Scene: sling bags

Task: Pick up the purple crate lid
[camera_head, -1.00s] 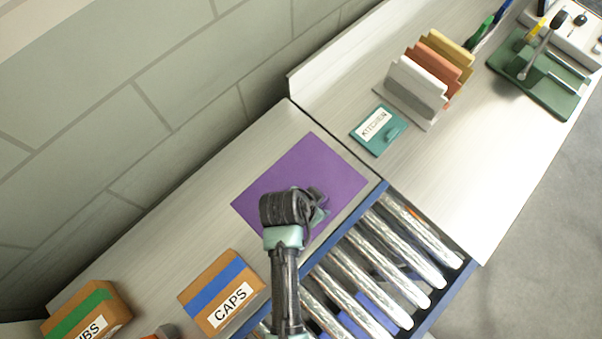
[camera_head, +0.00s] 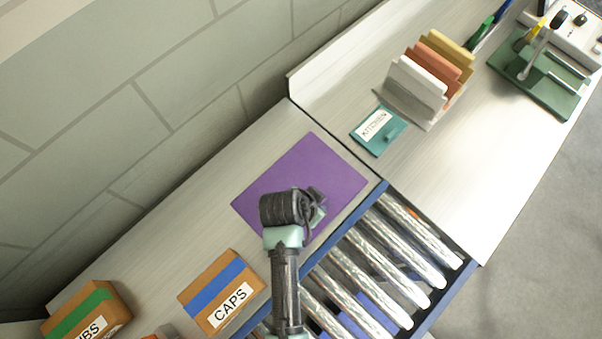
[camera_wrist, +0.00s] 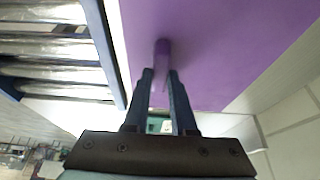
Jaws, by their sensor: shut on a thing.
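The purple crate lid (camera_head: 318,175) is a flat purple panel lying on the light counter, beside the blue-edged roller conveyor. In the wrist view the lid (camera_wrist: 225,45) fills the upper middle, with a small purple knob (camera_wrist: 163,47) standing on it. My gripper (camera_wrist: 160,75) is shut on the knob, its two dark fingertips close together at its end. In the head view my gripper (camera_head: 314,212) is over the lid's lower part, and my wrist hides the knob and the fingertips.
The roller conveyor (camera_head: 385,260) runs along the counter's front edge. A CAPS box (camera_head: 222,292) stands to the lower left. A teal KITCHEN plate (camera_head: 379,131) and a rack of coloured panels (camera_head: 425,82) are beyond the lid. A wall borders the counter's back.

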